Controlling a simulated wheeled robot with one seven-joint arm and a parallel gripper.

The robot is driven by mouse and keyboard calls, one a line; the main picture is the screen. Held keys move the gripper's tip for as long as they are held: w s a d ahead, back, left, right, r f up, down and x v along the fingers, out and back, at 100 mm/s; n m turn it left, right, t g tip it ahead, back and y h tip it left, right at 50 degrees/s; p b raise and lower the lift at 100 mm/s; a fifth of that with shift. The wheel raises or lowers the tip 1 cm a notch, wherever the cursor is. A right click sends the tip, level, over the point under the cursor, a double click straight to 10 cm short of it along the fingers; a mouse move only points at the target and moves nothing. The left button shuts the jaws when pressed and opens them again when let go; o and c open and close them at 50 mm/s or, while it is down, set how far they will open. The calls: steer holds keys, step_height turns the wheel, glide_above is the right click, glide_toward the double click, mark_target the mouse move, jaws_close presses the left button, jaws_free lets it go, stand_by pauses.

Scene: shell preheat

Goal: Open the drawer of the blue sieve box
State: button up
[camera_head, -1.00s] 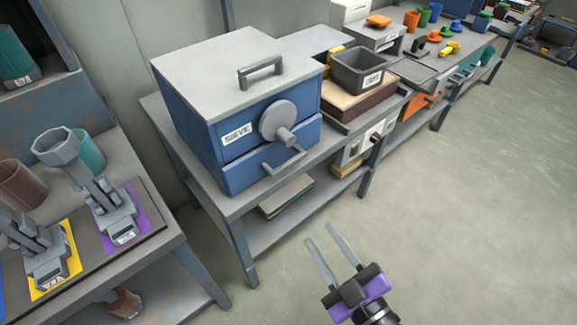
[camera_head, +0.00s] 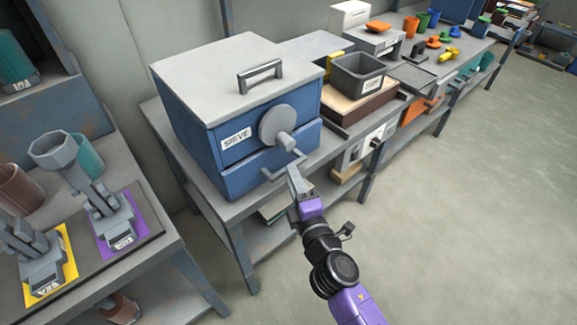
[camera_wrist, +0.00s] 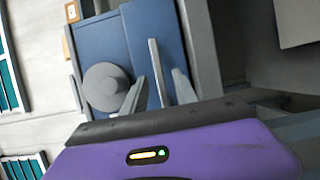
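The blue sieve box (camera_head: 196,128) stands on the bench with a grey lid, a "SIEVE" label and a round grey knob (camera_head: 277,126). Its lower drawer (camera_head: 240,174) looks shut, its front in line with the box. The drawer's grey bar handle (camera_head: 283,168) sticks out; in the wrist view, the handle (camera_wrist: 155,62) stands between my two fingers, with a gap visible on each side. My gripper (camera_head: 293,178) is open at the handle, reaching in from the front. In the head view the fingers partly overlap the handle, so contact cannot be told.
A dark grey bin (camera_head: 358,76) on a brown block stands right of the box. The bench's front edge and a lower shelf (camera_head: 262,232) lie below my gripper. Another table (camera_head: 150,262) with grey devices is at the left. The floor at the right is clear.

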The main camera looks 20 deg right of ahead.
steer(key=shift+w+d, duration=0.2)
steer(key=shift+w, duration=1.85)
steer(key=shift+c, duration=0.4)
jaws_close()
